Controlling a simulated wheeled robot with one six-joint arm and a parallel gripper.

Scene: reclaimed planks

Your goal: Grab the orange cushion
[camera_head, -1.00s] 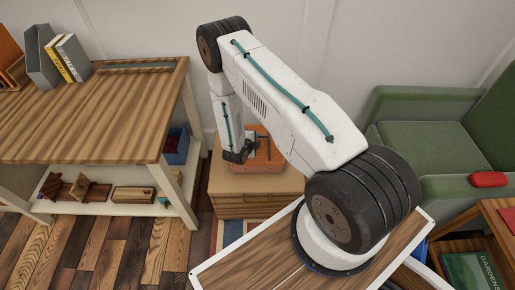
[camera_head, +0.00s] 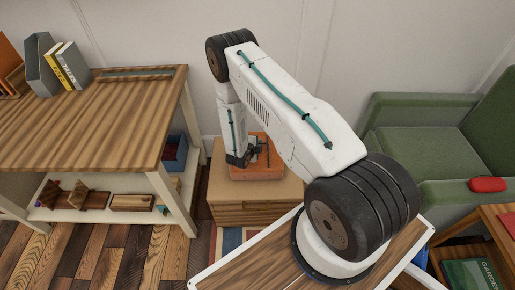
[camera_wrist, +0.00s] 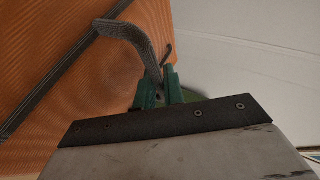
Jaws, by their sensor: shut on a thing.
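The orange cushion (camera_head: 262,174) lies on a small wooden cabinet, in the head view's middle, partly hidden by my arm. It has a dark strap and fills the left of the wrist view (camera_wrist: 50,50) as a ribbed orange surface. My gripper (camera_head: 256,152) is at the cushion's top. In the wrist view its green fingers (camera_wrist: 160,88) are shut around a grey strap loop that stands out from the cushion. Whether the cushion's underside touches the cabinet top cannot be told clearly.
The small wooden cabinet (camera_head: 255,212) stands against the wall. A striped wooden table (camera_head: 90,120) with books is at left, with objects on its lower shelf. A green armchair (camera_head: 420,150) with a red item (camera_head: 487,184) is at right.

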